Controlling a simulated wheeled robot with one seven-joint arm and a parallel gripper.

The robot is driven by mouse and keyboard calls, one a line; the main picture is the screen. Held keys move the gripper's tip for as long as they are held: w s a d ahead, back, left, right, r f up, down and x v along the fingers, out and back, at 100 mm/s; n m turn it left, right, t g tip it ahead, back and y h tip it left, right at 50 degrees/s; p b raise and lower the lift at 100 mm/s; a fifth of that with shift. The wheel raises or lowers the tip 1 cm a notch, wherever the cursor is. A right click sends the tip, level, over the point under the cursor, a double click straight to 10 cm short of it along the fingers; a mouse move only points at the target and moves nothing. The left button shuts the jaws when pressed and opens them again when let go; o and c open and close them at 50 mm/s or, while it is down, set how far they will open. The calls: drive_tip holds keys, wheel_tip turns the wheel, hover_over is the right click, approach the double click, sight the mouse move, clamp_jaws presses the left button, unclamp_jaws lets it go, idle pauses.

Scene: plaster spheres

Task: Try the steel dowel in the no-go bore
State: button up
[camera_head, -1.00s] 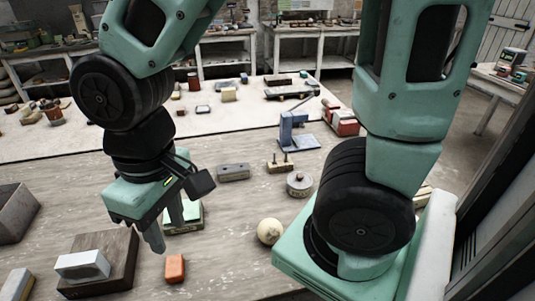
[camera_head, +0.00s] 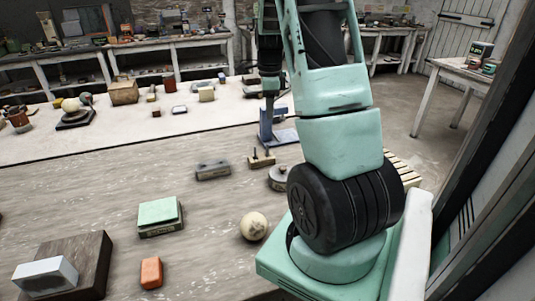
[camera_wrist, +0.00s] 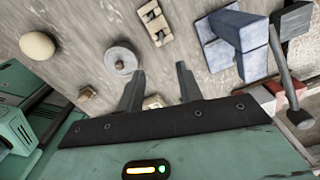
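A wooden block (camera_head: 261,158) with two upright pegs stands mid-table in the head view; it also shows beyond my fingers in the wrist view (camera_wrist: 146,10). I cannot tell which peg is the steel dowel. A long grey block (camera_head: 213,171) lies to its left, with small dark marks on top; I cannot tell if these are bores. A round grey disc (camera_head: 279,178) is partly hidden by my arm; the wrist view shows it whole (camera_wrist: 121,59), with a central knob or hole.
A blue press (camera_head: 276,132) stands behind the pegs, close to my gripper in the wrist view (camera_wrist: 235,40). A cream ball (camera_head: 253,226), a green-topped box (camera_head: 159,215), an orange block (camera_head: 151,272) and a dark wooden board (camera_head: 95,270) occupy the front. The left-middle table is bare.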

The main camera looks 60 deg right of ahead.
drive_tip(key=p, duration=0.1)
hover_over(267, 147)
wheel_tip(267, 147, down, 9)
drive_tip(key=shift+d+f+p, duration=0.15)
drive_tip(key=shift+f+p, duration=0.35)
drive_tip(key=shift+f, duration=1.05)
drive_tip(key=shift+d+f+p, duration=0.1)
drive_tip(key=shift+f+p, duration=0.4)
drive_tip(key=shift+f, duration=1)
drive_tip(key=shift+c, duration=0.4)
clamp_jaws()
